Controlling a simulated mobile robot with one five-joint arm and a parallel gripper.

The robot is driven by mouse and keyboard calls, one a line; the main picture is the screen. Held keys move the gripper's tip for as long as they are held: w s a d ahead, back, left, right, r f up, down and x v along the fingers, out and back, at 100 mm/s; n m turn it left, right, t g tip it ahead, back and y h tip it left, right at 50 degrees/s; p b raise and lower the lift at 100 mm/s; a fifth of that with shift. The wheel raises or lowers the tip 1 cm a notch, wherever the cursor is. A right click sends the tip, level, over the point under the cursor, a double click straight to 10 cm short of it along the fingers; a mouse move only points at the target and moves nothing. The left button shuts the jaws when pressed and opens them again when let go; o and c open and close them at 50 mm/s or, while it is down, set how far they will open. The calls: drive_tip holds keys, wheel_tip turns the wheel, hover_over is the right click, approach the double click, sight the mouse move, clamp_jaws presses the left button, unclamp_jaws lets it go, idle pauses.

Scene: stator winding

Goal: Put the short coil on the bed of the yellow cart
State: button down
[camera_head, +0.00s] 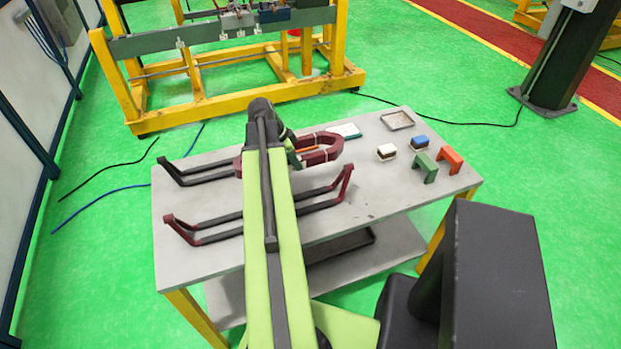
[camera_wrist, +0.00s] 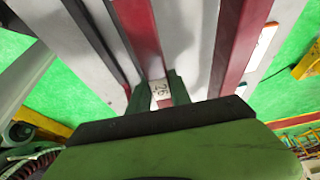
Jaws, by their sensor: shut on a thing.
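The short coil (camera_head: 327,142) is a dark red closed loop over the back middle of the grey table. My arm hides its left middle part. My gripper (camera_head: 293,157) is at the coil, mostly hidden behind my arm in the head view. In the wrist view my green fingers (camera_wrist: 160,92) are shut on one red leg of the coil (camera_wrist: 138,25), at a white number label. The coil's other leg (camera_wrist: 240,45) runs alongside to the right. I cannot tell whether the coil touches the table. A yellow frame (camera_head: 350,78) stands behind the table; I cannot tell if it is the cart.
Two longer dark coils with red ends (camera_head: 180,229) lie on the grey table (camera_head: 385,215). To the right are small blocks (camera_head: 419,142), green and orange brackets (camera_head: 449,158) and a shallow tray (camera_head: 397,119). Cables lie on the green floor. A dark post (camera_head: 570,55) stands back right.

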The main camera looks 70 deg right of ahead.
sight(300, 187)
wheel_tip(300, 187, down, 10)
drive_tip(key=b, duration=0.9)
drive_tip(key=shift+r, duration=0.2)
drive_tip(key=shift+f, duration=0.2)
drive_tip(key=c, duration=1.2)
unclamp_jaws()
